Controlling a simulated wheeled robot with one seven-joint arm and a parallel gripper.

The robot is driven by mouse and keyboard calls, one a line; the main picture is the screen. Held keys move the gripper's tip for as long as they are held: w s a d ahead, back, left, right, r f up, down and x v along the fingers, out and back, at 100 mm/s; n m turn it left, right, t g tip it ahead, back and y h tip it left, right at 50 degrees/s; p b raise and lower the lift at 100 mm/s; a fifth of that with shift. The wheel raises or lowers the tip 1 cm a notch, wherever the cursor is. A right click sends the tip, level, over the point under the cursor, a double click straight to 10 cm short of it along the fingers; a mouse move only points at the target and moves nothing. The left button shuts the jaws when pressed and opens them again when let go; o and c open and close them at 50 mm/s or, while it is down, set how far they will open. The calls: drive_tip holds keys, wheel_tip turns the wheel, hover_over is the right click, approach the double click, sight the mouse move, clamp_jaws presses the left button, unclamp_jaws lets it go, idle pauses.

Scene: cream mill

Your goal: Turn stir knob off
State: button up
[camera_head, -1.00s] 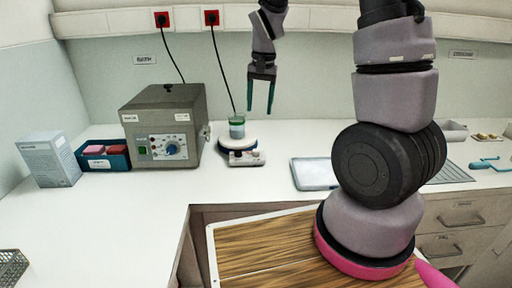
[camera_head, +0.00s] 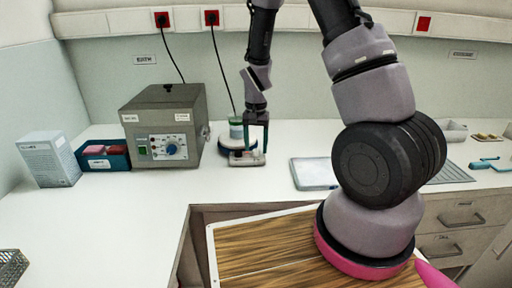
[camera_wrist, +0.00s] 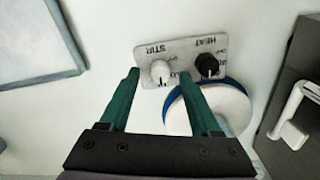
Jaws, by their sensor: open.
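My gripper (camera_head: 256,149) is open and points down at the front of the stirrer. In the wrist view its green fingertips (camera_wrist: 159,75) lie on either side of the white stir knob, with a gap to each side. Whether they touch it cannot be told.
The grey box (camera_head: 165,125) with a blue dial stands to the left. A blue tray (camera_head: 104,155) and a carton (camera_head: 48,159) are farther left. A flat pale tray (camera_head: 314,173) lies right of the stirrer.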

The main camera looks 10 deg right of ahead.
drive_tip(key=shift+f, duration=0.35)
clamp_jaws()
